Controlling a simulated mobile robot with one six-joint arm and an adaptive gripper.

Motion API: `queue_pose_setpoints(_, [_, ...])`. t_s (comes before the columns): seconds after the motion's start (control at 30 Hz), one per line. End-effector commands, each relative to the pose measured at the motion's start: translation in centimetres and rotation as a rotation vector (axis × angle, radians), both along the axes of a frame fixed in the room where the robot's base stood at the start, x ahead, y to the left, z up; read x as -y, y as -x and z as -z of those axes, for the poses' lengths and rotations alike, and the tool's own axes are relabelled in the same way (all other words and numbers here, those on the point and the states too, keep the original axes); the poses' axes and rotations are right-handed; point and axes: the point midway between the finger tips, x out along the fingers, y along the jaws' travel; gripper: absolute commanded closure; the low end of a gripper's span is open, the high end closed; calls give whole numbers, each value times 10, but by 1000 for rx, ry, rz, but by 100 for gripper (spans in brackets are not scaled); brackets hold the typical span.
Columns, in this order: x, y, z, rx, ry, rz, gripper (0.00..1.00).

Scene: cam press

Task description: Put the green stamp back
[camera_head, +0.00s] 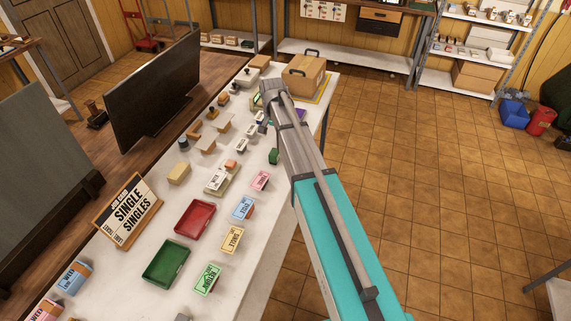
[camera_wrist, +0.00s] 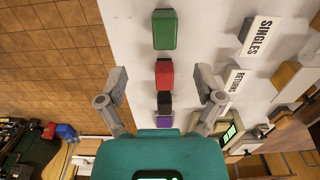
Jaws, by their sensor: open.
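In the wrist view a green block, which looks like the green stamp (camera_wrist: 164,29), rests on the white table top near the upper edge of the picture. It also shows in the head view (camera_head: 274,156), just left of my arm. My gripper (camera_wrist: 161,82) is open and empty, its two fingers spread wide to either side of a red block (camera_wrist: 164,72). The green stamp lies beyond the fingertips in the wrist view, apart from them. In the head view my arm hides part of the row.
Black (camera_wrist: 164,103) and purple (camera_wrist: 164,121) blocks line up with the red one. Labelled blocks, SINGLES (camera_wrist: 262,35) and RETURNS (camera_wrist: 235,80), stand to the right. A red tray (camera_head: 195,217), a green tray (camera_head: 161,281) and several coloured label cards sit nearer on the table.

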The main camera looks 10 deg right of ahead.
Motion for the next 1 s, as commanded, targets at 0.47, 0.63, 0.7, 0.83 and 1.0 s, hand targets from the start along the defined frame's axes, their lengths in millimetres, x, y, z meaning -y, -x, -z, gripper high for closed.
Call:
queue_pose_setpoints(0.47, [1,151,0,-1,2,-311,15])
queue_pose_setpoints(0.63, [1,205,0,-1,2,-438,15])
queue_pose_setpoints(0.7, [1,222,0,-1,2,-481,15])
queue_pose_setpoints(0.83, [1,242,0,-1,2,-534,15])
queue_pose_setpoints(1.0, [1,249,0,-1,2,-561,15])
